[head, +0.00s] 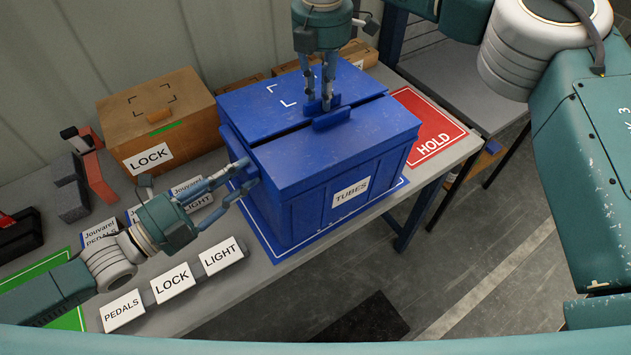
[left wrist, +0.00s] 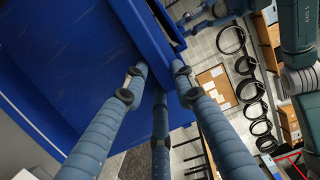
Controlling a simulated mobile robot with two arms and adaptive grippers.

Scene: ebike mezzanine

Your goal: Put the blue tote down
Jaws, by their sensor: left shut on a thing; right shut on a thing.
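The blue tote (head: 300,205), labelled TUBES, is over the blue mat (head: 268,238) on the bench. It looks level, and its two lid flaps look shut. I cannot tell if its base touches the mat. My left gripper (head: 246,178) is shut on the tote's left side near the upper edge. In the left wrist view, the left gripper's fingers (left wrist: 155,90) close around a blue part of the tote (left wrist: 60,60). My right gripper (head: 322,100) comes from above and is shut on a lid tab at the middle seam. Its exact hold is partly hidden.
A red HOLD mat (head: 426,122) lies right of the tote. A cardboard LOCK box (head: 160,115) stands behind left. PEDALS, LOCK and LIGHT labels (head: 172,283) line the bench's front left. A green mat (head: 65,318) lies far left. Open floor (head: 480,240) is at the right.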

